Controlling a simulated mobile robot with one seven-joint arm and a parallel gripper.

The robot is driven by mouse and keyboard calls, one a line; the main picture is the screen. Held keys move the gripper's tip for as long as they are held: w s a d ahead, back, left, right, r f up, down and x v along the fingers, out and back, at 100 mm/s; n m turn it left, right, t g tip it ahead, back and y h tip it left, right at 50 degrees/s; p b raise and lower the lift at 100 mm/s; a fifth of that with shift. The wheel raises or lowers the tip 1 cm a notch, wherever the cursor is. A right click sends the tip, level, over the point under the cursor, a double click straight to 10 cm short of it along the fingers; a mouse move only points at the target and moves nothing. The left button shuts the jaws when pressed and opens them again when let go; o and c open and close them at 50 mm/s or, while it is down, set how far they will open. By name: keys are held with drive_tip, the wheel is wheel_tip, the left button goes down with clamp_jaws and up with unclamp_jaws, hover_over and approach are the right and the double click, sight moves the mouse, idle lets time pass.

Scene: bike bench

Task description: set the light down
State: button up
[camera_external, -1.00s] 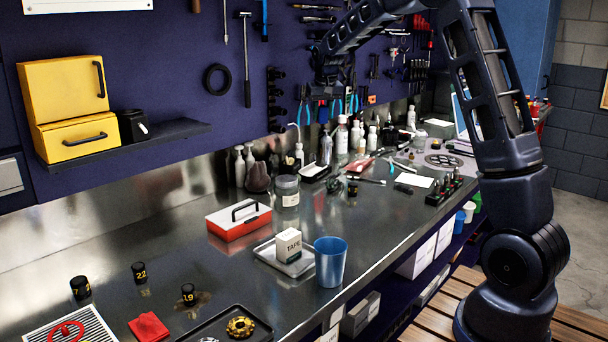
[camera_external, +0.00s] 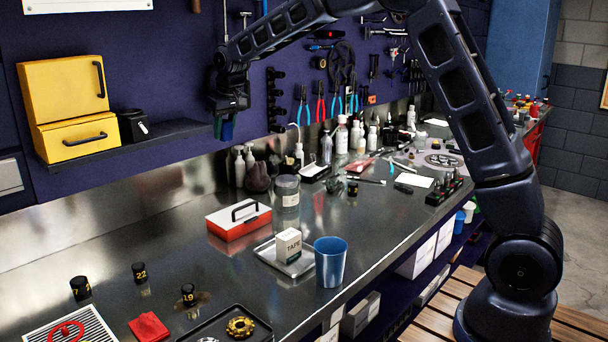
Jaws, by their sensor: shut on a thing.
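My gripper (camera_external: 224,125) hangs above the back of the bench, in front of the purple pegboard wall and just right of the dark wall shelf's end. It points down and is shut on the light, a small dark thing with a bluish-green tint (camera_external: 228,131). Most of the light is hidden by the fingers, and its shape is too small to tell. It is held clear of the bench, well above the red and white toolbox.
The wall shelf (camera_external: 185,134) holds yellow cases (camera_external: 66,90) and a black holder (camera_external: 132,126); its right end is bare. Below stand the toolbox (camera_external: 238,228), a jar (camera_external: 286,191), bottles, a tape box (camera_external: 288,245) and a blue cup (camera_external: 330,262). The bench's left-middle is fairly clear.

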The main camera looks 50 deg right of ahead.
sight(228, 202)
wheel_tip(228, 202, down, 20)
drive_tip(key=shift+a+r, duration=0.1)
idle(0.5)
drive_tip(key=o, duration=1)
